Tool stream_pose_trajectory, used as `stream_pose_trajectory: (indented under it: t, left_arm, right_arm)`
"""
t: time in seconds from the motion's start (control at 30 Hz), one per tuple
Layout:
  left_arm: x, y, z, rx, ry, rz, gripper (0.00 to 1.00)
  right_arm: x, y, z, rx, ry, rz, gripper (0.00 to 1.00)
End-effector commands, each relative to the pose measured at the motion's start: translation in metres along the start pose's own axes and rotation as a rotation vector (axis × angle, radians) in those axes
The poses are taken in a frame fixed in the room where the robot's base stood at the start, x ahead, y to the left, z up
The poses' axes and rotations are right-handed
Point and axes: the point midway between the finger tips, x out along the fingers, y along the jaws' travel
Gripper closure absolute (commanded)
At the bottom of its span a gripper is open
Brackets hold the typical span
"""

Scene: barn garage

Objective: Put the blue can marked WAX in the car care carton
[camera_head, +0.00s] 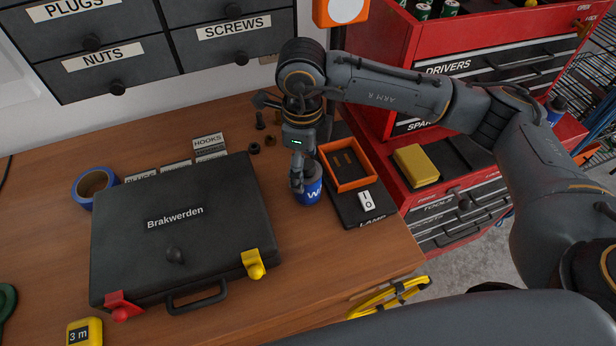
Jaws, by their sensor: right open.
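The blue can (309,193) with white lettering, of which "W" shows, stands on the wooden workbench, right of the black case and left of the lamp base. My right gripper (298,181) points down at the can from above, its fingers at the can's upper left side. It is open, and it partly hides the can. I cannot tell whether the fingers touch it. My left gripper is not in view. No carton marked car care can be made out in this view.
A closed black case (205,262) labelled Brakwerden fills the bench's middle. Blue tape (82,200) lies at left. A red tool chest (399,196) with a yellow box (416,166) stands at right.

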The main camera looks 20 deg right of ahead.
Motion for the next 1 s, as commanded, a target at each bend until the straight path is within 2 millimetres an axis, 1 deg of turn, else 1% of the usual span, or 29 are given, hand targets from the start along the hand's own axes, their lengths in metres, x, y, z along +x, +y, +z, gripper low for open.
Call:
stream_pose_trajectory:
  t: [0.1,0.17,0.27,0.4,0.53,0.63,0.83,0.87,0.9,0.97,1.0]
  left_arm:
    - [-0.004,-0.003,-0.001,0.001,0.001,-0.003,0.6]
    - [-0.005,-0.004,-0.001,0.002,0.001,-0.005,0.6]
    - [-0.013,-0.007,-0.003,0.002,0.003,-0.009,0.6]
    - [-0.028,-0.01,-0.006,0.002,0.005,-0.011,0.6]
    - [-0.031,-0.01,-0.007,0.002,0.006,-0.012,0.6]
    - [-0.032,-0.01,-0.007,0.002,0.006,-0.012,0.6]
    - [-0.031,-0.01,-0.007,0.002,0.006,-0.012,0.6]
    - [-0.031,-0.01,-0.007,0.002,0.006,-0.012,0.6]
    - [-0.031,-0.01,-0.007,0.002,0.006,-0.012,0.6]
    - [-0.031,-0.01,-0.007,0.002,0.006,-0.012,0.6]
    - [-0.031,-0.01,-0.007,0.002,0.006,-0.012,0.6]
  right_arm:
    - [0.01,0.0,0.0,0.0,0.0,0.001,0.2]
    - [0.013,0.0,-0.001,0.0,0.0,0.0,0.2]
    - [0.02,-0.001,-0.003,0.001,0.002,0.003,0.2]
    - [0.04,-0.004,-0.009,0.001,0.003,0.004,0.2]
    - [0.058,-0.004,-0.008,0.0,0.001,0.002,0.2]
    - [0.064,-0.004,-0.007,-0.001,-0.002,0.0,0.2]
    - [0.065,-0.004,-0.007,-0.002,-0.002,0.0,0.2]
    - [0.065,-0.004,-0.007,-0.002,-0.002,0.0,0.26]
    - [0.065,-0.004,-0.007,-0.001,-0.002,0.0,0.34]
    - [0.065,-0.004,-0.007,-0.002,-0.002,0.0,0.46]
    - [0.065,-0.004,-0.007,-0.002,-0.002,0.0,0.55]
